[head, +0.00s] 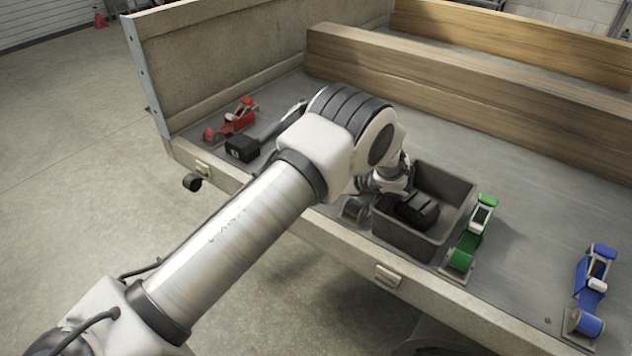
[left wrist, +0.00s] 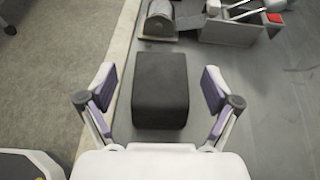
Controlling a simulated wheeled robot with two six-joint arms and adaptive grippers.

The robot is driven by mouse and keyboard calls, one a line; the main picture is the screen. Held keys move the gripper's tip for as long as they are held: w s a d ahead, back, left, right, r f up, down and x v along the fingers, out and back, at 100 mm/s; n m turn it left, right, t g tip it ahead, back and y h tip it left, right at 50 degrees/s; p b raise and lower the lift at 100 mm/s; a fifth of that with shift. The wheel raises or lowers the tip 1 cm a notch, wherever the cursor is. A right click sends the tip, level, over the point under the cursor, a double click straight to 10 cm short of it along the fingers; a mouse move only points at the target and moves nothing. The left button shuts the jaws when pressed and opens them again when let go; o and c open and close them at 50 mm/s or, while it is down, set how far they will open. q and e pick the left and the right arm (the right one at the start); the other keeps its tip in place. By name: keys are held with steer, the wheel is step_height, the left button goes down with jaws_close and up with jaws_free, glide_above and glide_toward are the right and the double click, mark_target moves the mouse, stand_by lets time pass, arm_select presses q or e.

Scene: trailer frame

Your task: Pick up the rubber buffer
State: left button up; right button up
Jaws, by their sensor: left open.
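The rubber buffer, a black block with rounded edges (left wrist: 161,90), lies on the grey trailer deck near its pale edge in the left wrist view. My left gripper (left wrist: 158,80) is open. One finger is on each side of the block, with a gap on both sides, and neither touches it. In the head view my left arm reaches in over the deck edge to its wrist near the grey bin. My right gripper is not in view.
A grey roller (left wrist: 160,18) stands just beyond the block. A grey holder (left wrist: 238,28) with pale and red parts is beside it.

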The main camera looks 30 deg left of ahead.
arm_select(q)
steer(key=x, duration=0.4)
steer(key=shift+w, duration=0.1)
steer(key=c, duration=1.6)
steer(key=shift+r, duration=0.15)
